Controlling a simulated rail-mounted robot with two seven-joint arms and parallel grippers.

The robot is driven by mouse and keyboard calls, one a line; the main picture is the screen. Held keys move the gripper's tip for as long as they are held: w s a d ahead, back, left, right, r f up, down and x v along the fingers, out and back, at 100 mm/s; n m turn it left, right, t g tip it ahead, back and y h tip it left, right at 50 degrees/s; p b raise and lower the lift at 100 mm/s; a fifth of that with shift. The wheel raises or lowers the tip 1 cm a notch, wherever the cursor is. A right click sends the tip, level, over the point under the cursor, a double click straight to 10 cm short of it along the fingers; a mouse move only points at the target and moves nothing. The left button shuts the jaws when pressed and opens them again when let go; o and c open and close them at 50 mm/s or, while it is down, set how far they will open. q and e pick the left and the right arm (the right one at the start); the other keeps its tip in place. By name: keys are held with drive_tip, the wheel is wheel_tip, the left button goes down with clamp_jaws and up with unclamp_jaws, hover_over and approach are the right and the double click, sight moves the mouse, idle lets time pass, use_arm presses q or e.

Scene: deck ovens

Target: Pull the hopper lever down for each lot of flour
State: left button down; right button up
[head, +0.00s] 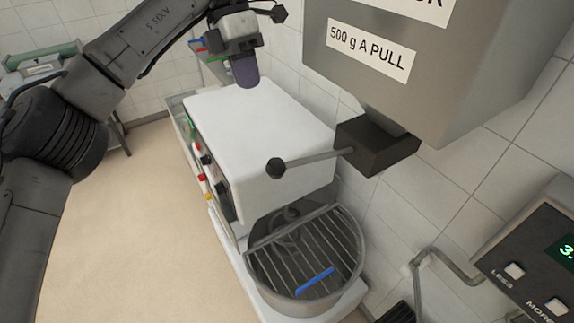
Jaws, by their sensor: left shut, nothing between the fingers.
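The hopper (460,75) is a grey metal body at the upper right with a label reading "500 g A PULL". Its lever (318,158) comes out of a dark box (378,146) below it. The lever points left, nearly level in the picture, and ends in a round black knob (277,168). My left gripper (246,78) is at the top, above the far end of the white machine. It is shut and empty, apart from the lever, up and left of the knob. My right gripper is out of view.
A white mixer (262,125) stands below the lever, with buttons on its left side. A digital panel (535,265) with LESS and MORE buttons is at lower right. The floor (120,240) at left is clear.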

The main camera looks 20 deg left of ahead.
use_arm(q)
drive_tip(key=b, duration=0.1)
approach(273, 160)
drive_tip(key=p+x, duration=0.2)
drive_tip(key=x, duration=0.4)
drive_tip(key=shift+p+x, duration=0.3)
drive_tip(key=shift+x, duration=0.45)
drive_tip(key=shift+f, duration=0.1)
